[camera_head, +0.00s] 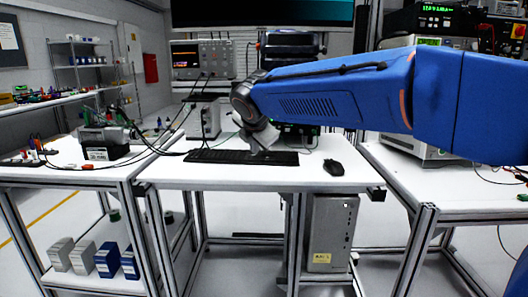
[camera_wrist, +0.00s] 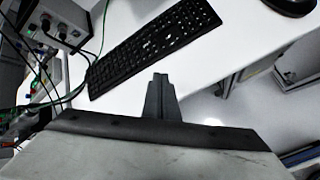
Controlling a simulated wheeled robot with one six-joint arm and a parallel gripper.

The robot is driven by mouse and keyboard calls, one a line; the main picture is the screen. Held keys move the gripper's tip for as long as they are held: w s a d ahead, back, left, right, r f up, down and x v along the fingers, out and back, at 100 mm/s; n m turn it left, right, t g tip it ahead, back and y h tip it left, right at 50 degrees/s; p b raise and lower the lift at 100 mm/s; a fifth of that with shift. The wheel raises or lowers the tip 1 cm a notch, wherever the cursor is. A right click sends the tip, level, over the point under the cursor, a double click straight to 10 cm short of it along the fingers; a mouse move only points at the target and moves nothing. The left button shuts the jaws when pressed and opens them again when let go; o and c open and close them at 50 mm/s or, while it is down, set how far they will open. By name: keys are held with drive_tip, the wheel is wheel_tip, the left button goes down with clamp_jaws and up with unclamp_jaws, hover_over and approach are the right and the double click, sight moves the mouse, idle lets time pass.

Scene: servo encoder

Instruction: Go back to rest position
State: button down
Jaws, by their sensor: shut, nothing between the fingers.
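My blue arm reaches in from the right in the head view. My gripper (camera_head: 264,140) is at its end, above the white middle table (camera_head: 215,175) and in front of the black keyboard (camera_head: 240,157). In the wrist view, my gripper (camera_wrist: 161,80) shows as two dark fingers pressed together with nothing between them. The keyboard (camera_wrist: 150,45) lies beyond the fingertips there, apart from them. The gripper's far side is hidden in the head view.
A black mouse (camera_head: 334,167) lies right of the keyboard. An oscilloscope (camera_head: 203,59) stands behind. A dark device with cables (camera_head: 104,142) sits on the left table. Instruments (camera_head: 428,18) are stacked at the right. A computer case (camera_head: 328,234) stands below the middle table.

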drive_tip(key=s+d+f+m+g, duration=0.1)
drive_tip(key=s+d+f+m, duration=0.2)
drive_tip(key=s+d+m, duration=0.4)
drive_tip(key=s+d+f+m+g+h, duration=0.1)
drive_tip(key=s+d+f+m, duration=0.1)
drive_tip(key=s+d, duration=0.5)
drive_tip(key=s+d+f+m+g, duration=0.1)
drive_tip(key=s+d+f+m, duration=0.3)
drive_tip(key=d, duration=0.6)
drive_tip(key=s+d+f+m, duration=0.4)
drive_tip(key=s+f+m, duration=0.2)
drive_tip(key=s, duration=0.4)
drive_tip(key=s+d+f+m+g, duration=0.1)
drive_tip(key=s+d+f+m, duration=0.2)
drive_tip(key=s+f+m, duration=0.3)
drive_tip(key=s+m, duration=0.2)
drive_tip(key=s, duration=0.2)
drive_tip(key=shift+d+f+y, duration=0.25)
drive_tip(key=shift+d+y, duration=0.05)
drive_tip(key=shift+d, duration=0.1)
drive_tip(key=shift+w, duration=0.1)
idle(0.4)
